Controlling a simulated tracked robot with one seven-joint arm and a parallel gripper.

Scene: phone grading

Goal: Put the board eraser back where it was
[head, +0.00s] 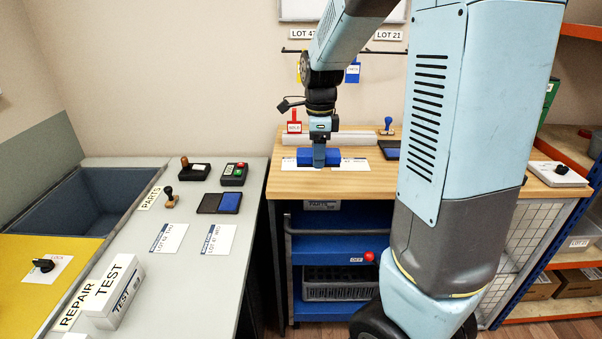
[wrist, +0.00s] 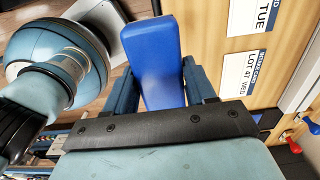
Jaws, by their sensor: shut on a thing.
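The board eraser is a blue block (head: 304,155) at the wooden bench in the head view. It also shows large in the wrist view (wrist: 157,60), between the two fingers. My gripper (head: 319,160) points down and is shut on the eraser; its fingers also show in the wrist view (wrist: 160,88). The eraser is at or just above the front half of the bench top (head: 345,185), between two white cards; I cannot tell whether it touches. A whiteboard (head: 300,10) hangs on the wall above, its lower edge partly hidden by my arm.
A white ledge (head: 350,138) runs along the bench's back. A red stand (head: 294,124), a blue-handled stamp (head: 387,126) and a dark ink pad (head: 390,149) stand near it. A "LOT 47 WED" card (wrist: 243,78) lies beside the eraser. The bench front is clear.

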